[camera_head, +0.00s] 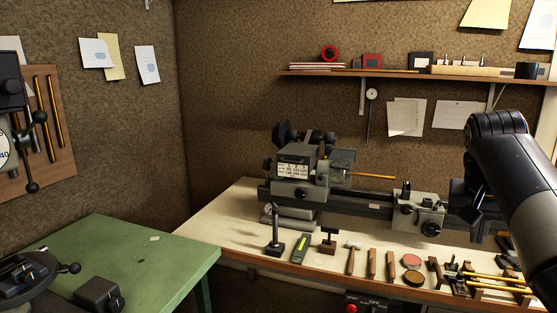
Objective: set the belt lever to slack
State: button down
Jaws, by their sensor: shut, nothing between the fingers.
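A small lathe (345,198) stands on the pale bench, with a white label plate (292,170) on its grey headstock. An upright lever (275,232) with a dark foot stands in front of the headstock. Short dark handles show at the headstock's left side. I cannot tell for sure which of these is the belt lever, or its setting. My arm comes in at the right edge and bends down in front of the lathe's right end. My gripper (474,212) is a small dark shape there, apart from the headstock, shut and empty; its fingers are hard to make out.
Along the bench front lie a green-faced level (301,248), a small hammer (351,258), several wooden-handled tools, round tins (412,262) and brass rods (500,283). A green table (140,260) stands at left. A shelf (400,74) hangs above the lathe.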

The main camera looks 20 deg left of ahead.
aim_at(265, 168)
jog(key=i+j+u, duration=0.15)
jog(key=i+j, duration=0.25)
jog(key=i+j+u, duration=0.15)
jog(key=i+j, duration=0.3)
jog(key=i+j+u, duration=0.15)
jog(key=i+j, duration=0.25)
jog(key=i+j+u, duration=0.15)
jog(key=i+j, duration=0.2)
jog(key=i, duration=0.2)
jog(key=i+j+u, duration=0.2)
jog(key=i, duration=0.3)
